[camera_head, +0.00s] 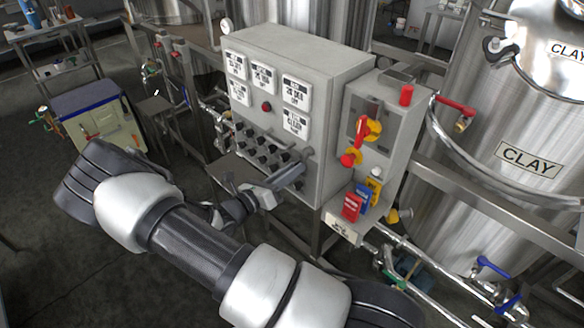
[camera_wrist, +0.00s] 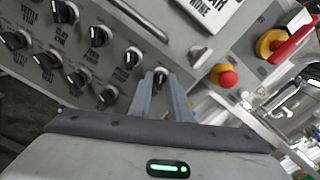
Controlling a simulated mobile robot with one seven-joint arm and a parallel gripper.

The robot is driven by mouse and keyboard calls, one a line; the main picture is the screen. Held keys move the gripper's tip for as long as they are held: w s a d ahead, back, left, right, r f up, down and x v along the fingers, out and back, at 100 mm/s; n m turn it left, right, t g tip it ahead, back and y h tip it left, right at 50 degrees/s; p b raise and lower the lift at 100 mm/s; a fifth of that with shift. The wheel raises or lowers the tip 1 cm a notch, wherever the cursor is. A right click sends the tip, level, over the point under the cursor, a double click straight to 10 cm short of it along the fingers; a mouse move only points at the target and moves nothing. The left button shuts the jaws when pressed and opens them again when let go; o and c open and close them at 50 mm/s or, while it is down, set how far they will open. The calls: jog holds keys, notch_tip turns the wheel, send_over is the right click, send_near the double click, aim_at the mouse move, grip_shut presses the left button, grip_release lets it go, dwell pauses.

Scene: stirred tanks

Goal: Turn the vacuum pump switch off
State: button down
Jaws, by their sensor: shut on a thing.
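The grey control box (camera_head: 325,70) carries rows of black rotary switch knobs (camera_head: 262,150) below its white displays. My gripper (camera_head: 300,172) reaches the lower right part of this panel. In the wrist view my gripper (camera_wrist: 163,82) has its two fingers on either side of a black knob (camera_wrist: 160,76) and is shut on it. The label of this knob is hidden or too small to read, so I cannot tell whether it is the vacuum pump switch. Other knobs (camera_wrist: 133,57) with white pointer marks sit to its left.
A red and yellow emergency button (camera_wrist: 224,76) sits right of the fingers. A red-handled yellow rotary switch (camera_head: 367,130) is on the box's right section. Steel tanks marked CLAY (camera_head: 528,160) stand at the right, with pipes below. A blue-topped cabinet (camera_head: 98,120) stands at the left.

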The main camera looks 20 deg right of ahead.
jog(key=shift+n, duration=0.3)
jog(key=c, duration=1.9)
grip_release()
jog(key=shift+o, duration=0.2)
jog(key=shift+a, duration=0.1)
jog(key=b+v, duration=0.1)
jog(key=v, duration=1.6)
jog(key=shift+a, duration=0.15)
jog(key=shift+s, duration=0.1)
